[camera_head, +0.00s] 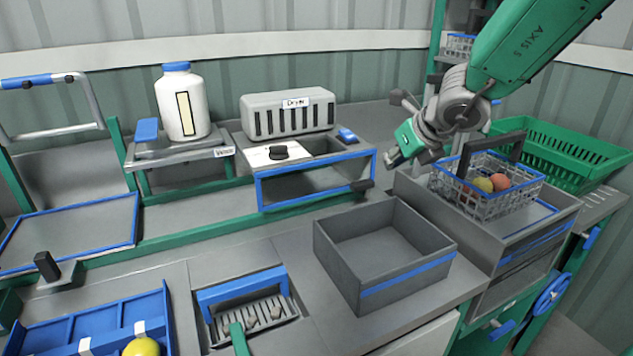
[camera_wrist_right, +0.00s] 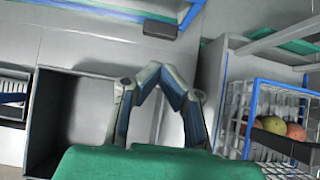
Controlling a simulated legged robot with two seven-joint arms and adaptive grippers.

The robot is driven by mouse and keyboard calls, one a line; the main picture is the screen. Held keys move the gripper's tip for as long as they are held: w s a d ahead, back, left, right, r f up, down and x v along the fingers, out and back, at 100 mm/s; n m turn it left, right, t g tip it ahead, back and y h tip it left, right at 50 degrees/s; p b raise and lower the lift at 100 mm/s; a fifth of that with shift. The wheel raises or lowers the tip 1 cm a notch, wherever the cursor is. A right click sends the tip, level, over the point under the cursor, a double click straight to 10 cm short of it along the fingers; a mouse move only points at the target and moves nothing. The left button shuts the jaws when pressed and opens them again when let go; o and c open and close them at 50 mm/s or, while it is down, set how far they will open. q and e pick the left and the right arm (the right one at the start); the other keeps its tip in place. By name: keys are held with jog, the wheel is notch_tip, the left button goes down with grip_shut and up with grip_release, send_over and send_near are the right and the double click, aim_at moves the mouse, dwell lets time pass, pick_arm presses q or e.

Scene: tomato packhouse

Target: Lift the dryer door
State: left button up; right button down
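The dryer is a grey slotted box labelled "Dryer" (camera_head: 288,114) at the back of the bench. Below it is a blue-framed front (camera_head: 259,192), which looks like the dryer door, with a dark handle (camera_head: 361,186) at its lower right. The wrist view shows a dark handle (camera_wrist_right: 160,30) beside a blue edge at the top. My right gripper (camera_head: 394,158) is right of the blue frame, above the bench and apart from the handle. In the wrist view its fingertips (camera_wrist_right: 159,68) come together with nothing visible between them. My left gripper is not in view.
An open grey bin (camera_head: 408,272) stands in front of the dryer. A wire basket (camera_head: 487,203) with fruit and a green crate (camera_head: 575,152) are at right. A white bottle (camera_head: 183,105) stands on a scale (camera_head: 180,150) at left. The bench between dryer and bin is clear.

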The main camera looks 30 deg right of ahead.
jog(key=shift+s+a+b, duration=0.15)
jog(key=shift+s+a, duration=0.05)
jog(key=shift+s, duration=1.3)
jog(key=shift+s+a+b, duration=0.15)
jog(key=shift+s, duration=1.3)
